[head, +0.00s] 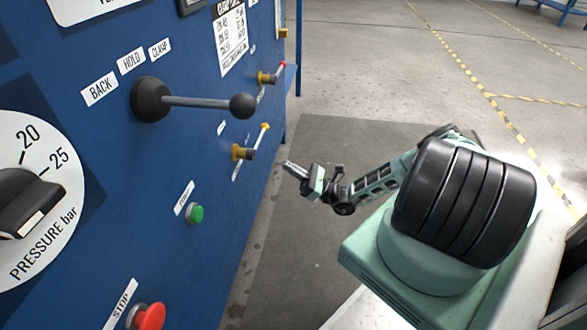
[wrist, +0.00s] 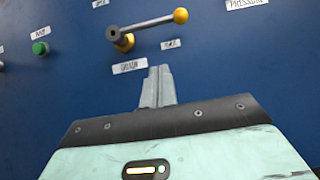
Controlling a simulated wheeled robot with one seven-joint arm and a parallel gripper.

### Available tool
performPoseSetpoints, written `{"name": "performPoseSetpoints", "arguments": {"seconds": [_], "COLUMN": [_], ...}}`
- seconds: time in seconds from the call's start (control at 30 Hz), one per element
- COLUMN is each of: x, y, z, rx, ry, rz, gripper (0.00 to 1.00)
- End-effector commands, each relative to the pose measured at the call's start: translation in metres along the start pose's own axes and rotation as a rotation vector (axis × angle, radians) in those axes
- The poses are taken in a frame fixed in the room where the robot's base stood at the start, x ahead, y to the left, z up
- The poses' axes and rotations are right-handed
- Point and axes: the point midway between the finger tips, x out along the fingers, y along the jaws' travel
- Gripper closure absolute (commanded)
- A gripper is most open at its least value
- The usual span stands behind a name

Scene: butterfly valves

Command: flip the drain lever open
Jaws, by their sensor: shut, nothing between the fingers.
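The drain lever (wrist: 148,23) is a grey rod with a yellow ball end on a brass-coloured pivot. It sticks out of the blue panel above a label that seems to read DRAIN (wrist: 130,66). In the wrist view its rod runs right and slightly up from the pivot. In the head view the lever (head: 257,139) slants up and right. My gripper (head: 288,164) is shut and empty, to the right of the lever's pivot and clear of it. In the wrist view my gripper (wrist: 158,70) points at the panel, below the lever, with a gap between them.
A similar lever with a red end (head: 273,75) is farther along the panel. A large black-knobbed lever (head: 205,103), a green button (head: 195,214), a red stop button (head: 149,317) and a pressure dial (head: 30,195) are nearer. Open floor (head: 340,150) lies right of the panel.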

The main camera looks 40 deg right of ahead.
Motion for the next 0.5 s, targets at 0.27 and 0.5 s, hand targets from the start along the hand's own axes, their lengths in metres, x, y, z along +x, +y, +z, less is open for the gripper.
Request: {"name": "performPoseSetpoints", "arguments": {"seconds": [0.27, 0.5], "x": [0.058, 0.084], "y": [0.001, 0.0], "z": [-0.002, 0.019], "rx": [0.001, -0.002], "ry": [-0.002, -0.001], "rz": [0.003, 0.0], "gripper": [1.0, 1.0]}}
